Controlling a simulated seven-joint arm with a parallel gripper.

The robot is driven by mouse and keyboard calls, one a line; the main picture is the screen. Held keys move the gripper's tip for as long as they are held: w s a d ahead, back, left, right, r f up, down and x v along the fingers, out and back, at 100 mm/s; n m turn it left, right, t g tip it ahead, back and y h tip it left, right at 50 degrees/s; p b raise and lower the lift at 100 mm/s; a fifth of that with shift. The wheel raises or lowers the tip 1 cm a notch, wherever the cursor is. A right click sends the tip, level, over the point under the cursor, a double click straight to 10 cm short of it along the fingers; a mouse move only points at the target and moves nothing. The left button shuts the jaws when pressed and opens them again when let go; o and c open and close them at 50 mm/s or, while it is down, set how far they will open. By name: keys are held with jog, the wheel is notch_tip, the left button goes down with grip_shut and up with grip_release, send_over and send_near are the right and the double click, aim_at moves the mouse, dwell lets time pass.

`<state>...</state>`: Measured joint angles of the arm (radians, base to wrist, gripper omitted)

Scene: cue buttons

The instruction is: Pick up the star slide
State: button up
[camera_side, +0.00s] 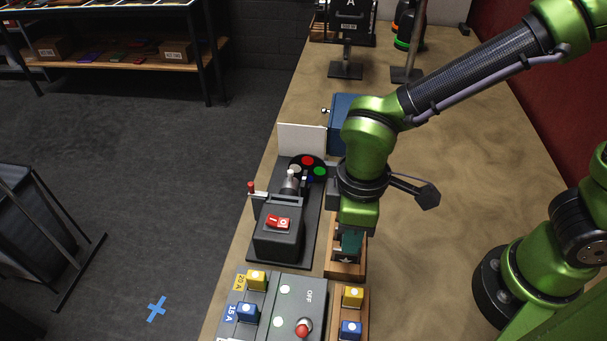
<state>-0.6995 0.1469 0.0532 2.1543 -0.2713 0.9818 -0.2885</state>
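My gripper (350,238) points down over a small wooden holder (345,273) at the right of the black projector-like device. A dark teal piece shows at the fingers, and a dark piece with a small pale mark (347,259) sits in the holder right under them. The mark is too small for me to tell whether it is a star. The fingers are mostly hidden by the wrist and the holder's contents, so I cannot tell whether they are open or shut on a slide.
The black device (279,241) has a red switch (278,222), a colour wheel (308,168) and a white screen (302,140) behind. A grey panel (262,317) with a red knob (303,327) and a wooden strip with yellow (353,296) and blue (351,329) blocks lie in front.

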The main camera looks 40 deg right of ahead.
aim_at(338, 255)
jog(key=f, duration=0.5)
jog(key=shift+w+d+f, duration=0.1)
jog(key=shift+w+f, duration=0.05)
jog(key=shift+w, duration=0.05)
grip_shut()
